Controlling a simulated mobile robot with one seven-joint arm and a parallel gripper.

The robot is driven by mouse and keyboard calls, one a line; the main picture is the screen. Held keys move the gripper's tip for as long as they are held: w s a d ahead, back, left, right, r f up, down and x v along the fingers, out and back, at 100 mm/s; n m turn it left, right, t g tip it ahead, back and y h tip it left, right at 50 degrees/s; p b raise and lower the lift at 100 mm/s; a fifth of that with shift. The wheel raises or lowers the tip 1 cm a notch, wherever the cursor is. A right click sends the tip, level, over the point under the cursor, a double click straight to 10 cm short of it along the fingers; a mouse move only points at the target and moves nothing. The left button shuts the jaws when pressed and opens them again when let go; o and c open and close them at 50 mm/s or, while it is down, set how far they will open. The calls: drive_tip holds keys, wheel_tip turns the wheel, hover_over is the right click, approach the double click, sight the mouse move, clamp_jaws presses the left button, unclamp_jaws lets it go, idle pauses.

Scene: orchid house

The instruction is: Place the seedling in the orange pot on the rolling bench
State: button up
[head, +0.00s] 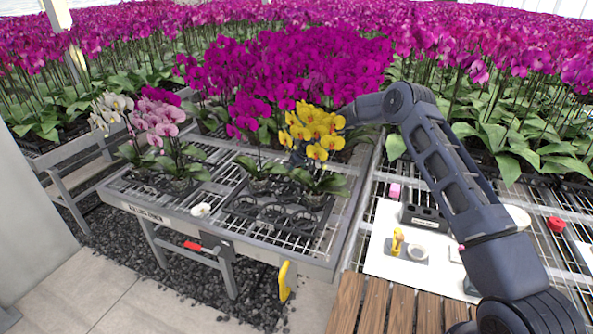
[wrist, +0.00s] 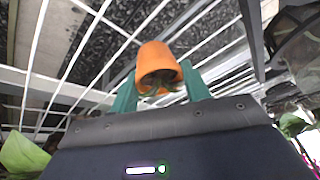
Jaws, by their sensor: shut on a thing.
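In the wrist view my gripper (wrist: 158,82) has its two teal fingers on either side of an orange pot (wrist: 160,58) and is shut on it. A bit of the seedling's dark green leaves (wrist: 162,89) shows at the pot's open end, mostly in shadow or hidden. Metal bench mesh shows behind the pot; I cannot tell the gap between them. In the head view the labelled rolling bench (head: 180,221) stands at left centre. My arm reaches toward its far right side, where my gripper and the pot are hidden behind flowers.
White and pink orchids (head: 160,118) and yellow orchids (head: 316,128) stand on the bench, with a black tray of empty holders (head: 272,214) in front. Tall magenta orchids (head: 300,60) crowd behind. A white board (head: 385,262) with small items lies on the right bench.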

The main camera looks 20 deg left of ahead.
drive_tip(key=shift+f, duration=0.1)
drive_tip(key=o, duration=1)
drive_tip(key=v, duration=1.2)
drive_tip(key=shift+d+r, duration=0.1)
drive_tip(key=shift+r, duration=0.1)
